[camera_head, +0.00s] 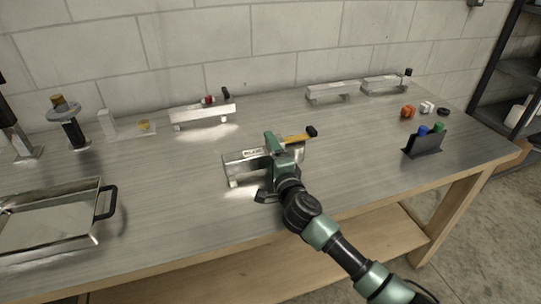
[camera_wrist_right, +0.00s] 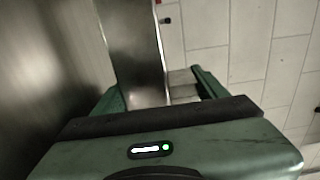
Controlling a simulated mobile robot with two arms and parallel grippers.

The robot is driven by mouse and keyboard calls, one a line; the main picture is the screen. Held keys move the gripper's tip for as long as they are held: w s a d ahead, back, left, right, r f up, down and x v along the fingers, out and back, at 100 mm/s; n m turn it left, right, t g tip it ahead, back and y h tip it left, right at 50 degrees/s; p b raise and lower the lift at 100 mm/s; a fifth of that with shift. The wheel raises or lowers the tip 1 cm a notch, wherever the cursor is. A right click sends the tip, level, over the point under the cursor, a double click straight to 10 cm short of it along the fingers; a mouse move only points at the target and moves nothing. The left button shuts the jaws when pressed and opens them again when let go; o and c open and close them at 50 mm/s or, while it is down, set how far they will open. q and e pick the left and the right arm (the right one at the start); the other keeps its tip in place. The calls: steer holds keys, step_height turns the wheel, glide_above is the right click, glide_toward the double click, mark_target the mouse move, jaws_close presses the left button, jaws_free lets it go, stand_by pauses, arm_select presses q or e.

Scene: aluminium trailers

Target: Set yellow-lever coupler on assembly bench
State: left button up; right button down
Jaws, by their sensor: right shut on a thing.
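The yellow-lever coupler (camera_head: 236,166) is a silver metal channel with a yellow lever (camera_head: 296,138) ending in a black grip. It is level over the middle of the assembly bench (camera_head: 165,180), at or just above the top; I cannot tell whether it touches. My right gripper (camera_head: 281,160) is shut on it from the front and hides part of its body. In the right wrist view, the bright metal channel (camera_wrist_right: 137,50) runs between the fingers of my right gripper (camera_wrist_right: 160,95). My left gripper is in neither view.
A silver coupler with a red part (camera_head: 203,114) stands behind. Other silver couplers (camera_head: 332,91) stand at the back right. A metal tray (camera_head: 99,240) with a black handle lies at front left. A black holder (camera_head: 424,147) stands at right, near small orange, white and black parts.

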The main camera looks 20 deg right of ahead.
stand_by(0.3)
steer(key=shift+c, duration=2)
jaws_free()
steer(key=shift+f, duration=0.15)
steer(key=shift+s, duration=0.15)
steer(key=s, duration=1.1)
steer(key=shift+s+p, duration=0.35)
steer(key=shift+s, duration=0.05)
